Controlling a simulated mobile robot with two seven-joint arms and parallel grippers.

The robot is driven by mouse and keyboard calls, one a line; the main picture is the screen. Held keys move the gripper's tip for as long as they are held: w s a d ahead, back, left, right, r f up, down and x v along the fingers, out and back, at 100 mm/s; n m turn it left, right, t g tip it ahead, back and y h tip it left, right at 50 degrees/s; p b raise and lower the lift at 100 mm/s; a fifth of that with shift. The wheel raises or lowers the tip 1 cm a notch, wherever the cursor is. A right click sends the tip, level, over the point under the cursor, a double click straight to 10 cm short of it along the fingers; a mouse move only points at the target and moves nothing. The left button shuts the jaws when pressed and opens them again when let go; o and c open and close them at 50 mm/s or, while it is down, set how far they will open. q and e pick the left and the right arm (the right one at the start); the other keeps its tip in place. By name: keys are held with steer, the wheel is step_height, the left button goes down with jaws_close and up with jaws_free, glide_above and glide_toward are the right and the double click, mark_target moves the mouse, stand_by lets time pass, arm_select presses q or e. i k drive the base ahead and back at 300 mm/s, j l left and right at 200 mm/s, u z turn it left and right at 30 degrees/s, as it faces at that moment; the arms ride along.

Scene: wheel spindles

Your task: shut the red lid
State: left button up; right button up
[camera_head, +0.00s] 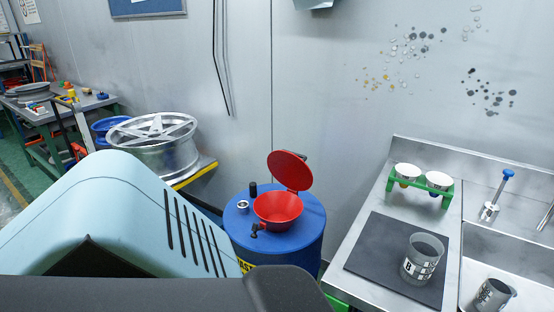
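The red lid (290,170) stands raised, tilted up and back, at the far side of a red funnel (278,208). The funnel sits open on top of a blue drum (308,236). A dark fitting and a light-coloured cap also show on the drum top. Neither of my grippers shows in this view. A large light-blue and black body, which looks like part of me, covers the lower left and hides the drum's lower left side.
A steel sink counter (364,204) stands right of the drum, with a dark mat (380,248), a grey beaker (422,258) and a green holder (432,188) with white cups. A wheel rim (160,150) lies left of the drum. The wall is close behind.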

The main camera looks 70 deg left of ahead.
mark_target(293, 172)
steer(key=i, duration=0.9)
steer(key=u, duration=2.65)
steer(key=z, duration=1.65)
steer(key=k+j+z, duration=0.1)
steer(key=k+j, duration=0.35)
steer(key=j, duration=0.1)
